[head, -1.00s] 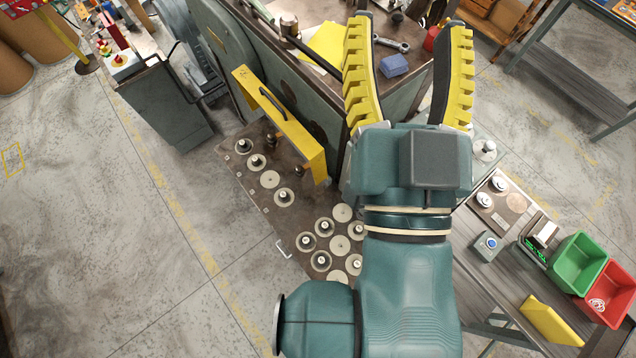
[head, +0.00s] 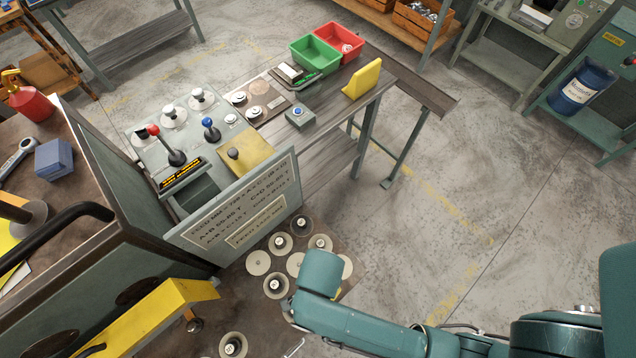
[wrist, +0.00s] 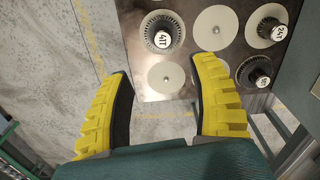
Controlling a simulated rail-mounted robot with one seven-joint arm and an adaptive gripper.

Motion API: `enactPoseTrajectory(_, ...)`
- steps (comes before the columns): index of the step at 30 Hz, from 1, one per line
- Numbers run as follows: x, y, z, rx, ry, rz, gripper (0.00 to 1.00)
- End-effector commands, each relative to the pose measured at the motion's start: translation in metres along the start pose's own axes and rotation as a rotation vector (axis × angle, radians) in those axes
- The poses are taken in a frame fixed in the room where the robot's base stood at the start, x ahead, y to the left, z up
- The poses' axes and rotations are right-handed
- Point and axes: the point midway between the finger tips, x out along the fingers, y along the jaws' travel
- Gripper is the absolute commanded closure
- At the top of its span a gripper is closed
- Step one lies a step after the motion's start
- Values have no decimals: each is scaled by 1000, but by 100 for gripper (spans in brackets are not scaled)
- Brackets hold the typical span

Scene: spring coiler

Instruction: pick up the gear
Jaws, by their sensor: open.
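Several dark toothed gears sit on pegs on a metal plate (wrist: 190,75). In the wrist view, one larger gear (wrist: 162,37) with a white cap reading 41T is beyond the gap between my fingers. A gear marked 24T (wrist: 267,26) is at the upper right and a smaller gear (wrist: 255,72) lies below it. My gripper (wrist: 162,68) is open and empty, with yellow ribbed fingers apart and short of the 41T gear. In the head view, gears (head: 279,243) on the plate show below the control panel; my arm covers part of the plate. My fingers are hidden there.
Pale empty discs (wrist: 166,76) lie between the gears. In the head view, a control panel with levers (head: 176,148) and a sign plate (head: 240,215) stand over the gear plate. A yellow guard (head: 150,315) is at lower left. Open floor (head: 430,210) is at right.

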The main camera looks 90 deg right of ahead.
Motion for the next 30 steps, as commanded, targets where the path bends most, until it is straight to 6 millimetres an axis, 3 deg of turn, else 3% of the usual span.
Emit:
enactPoseTrajectory(6, 49, -1, 0, -2, 0, -1, 39)
enactPoseTrajectory(11, 65, -2, 1, -3, -1, -3, 39)
enactPoseTrajectory(18, 105, -4, 2, -4, -1, -3, 39)
enactPoseTrajectory(27, 112, -4, 2, -4, -2, -5, 39)
enactPoseTrajectory(30, 112, -4, 2, -4, -2, -5, 55)
